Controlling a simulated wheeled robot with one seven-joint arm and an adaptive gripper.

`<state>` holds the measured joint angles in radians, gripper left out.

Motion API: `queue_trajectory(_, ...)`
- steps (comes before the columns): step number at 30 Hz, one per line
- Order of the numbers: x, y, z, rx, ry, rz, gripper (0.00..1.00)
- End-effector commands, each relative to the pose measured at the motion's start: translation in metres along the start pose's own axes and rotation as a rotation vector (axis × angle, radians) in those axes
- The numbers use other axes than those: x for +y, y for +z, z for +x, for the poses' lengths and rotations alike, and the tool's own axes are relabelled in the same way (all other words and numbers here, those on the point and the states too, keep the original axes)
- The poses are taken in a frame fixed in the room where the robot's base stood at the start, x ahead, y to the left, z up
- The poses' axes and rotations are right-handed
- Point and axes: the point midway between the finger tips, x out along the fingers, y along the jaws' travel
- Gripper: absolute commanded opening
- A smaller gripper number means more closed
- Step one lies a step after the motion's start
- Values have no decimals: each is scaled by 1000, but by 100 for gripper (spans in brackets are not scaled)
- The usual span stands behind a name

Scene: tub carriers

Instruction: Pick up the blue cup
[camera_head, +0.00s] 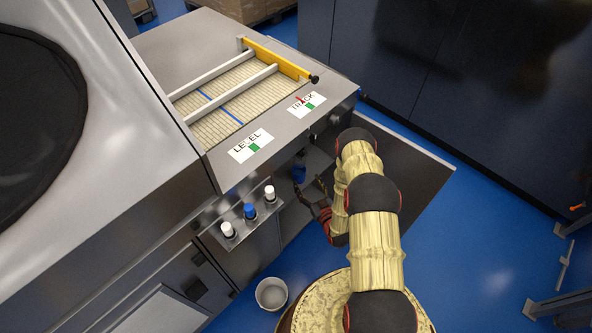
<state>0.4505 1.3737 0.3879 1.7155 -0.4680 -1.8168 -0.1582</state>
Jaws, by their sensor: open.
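A small blue object (299,173), which looks like the blue cup, stands in the dark recess under the machine's front edge, partly in shadow. My gripper (308,184) is just in front of it, with its dark fingers spread apart and pointing towards it. The gripper is open and nothing shows between the fingers. Whether the fingers reach around the blue object or stop short of it I cannot tell. Another blue-topped item (250,211) stands on the small shelf to the left, between two white-topped ones.
The shelf (240,236) juts from the machine front (222,176), close to the left of my gripper. A conveyor with a yellow bar (276,58) lies above. A grey bucket (271,294) stands on the blue floor. Open floor (480,230) lies to the right.

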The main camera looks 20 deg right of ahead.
Motion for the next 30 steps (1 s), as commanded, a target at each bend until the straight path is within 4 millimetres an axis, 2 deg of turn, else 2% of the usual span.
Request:
queue_trajectory(2,-1,1,-7,35,4,6,67)
queue_trajectory(5,-2,0,-6,56,6,8,67)
queue_trajectory(14,-4,-3,24,57,6,8,67)
queue_trajectory(21,-8,-6,57,57,5,9,67)
queue_trajectory(25,-8,-7,66,55,7,9,67)
queue_trajectory(30,-7,-8,67,55,7,9,67)
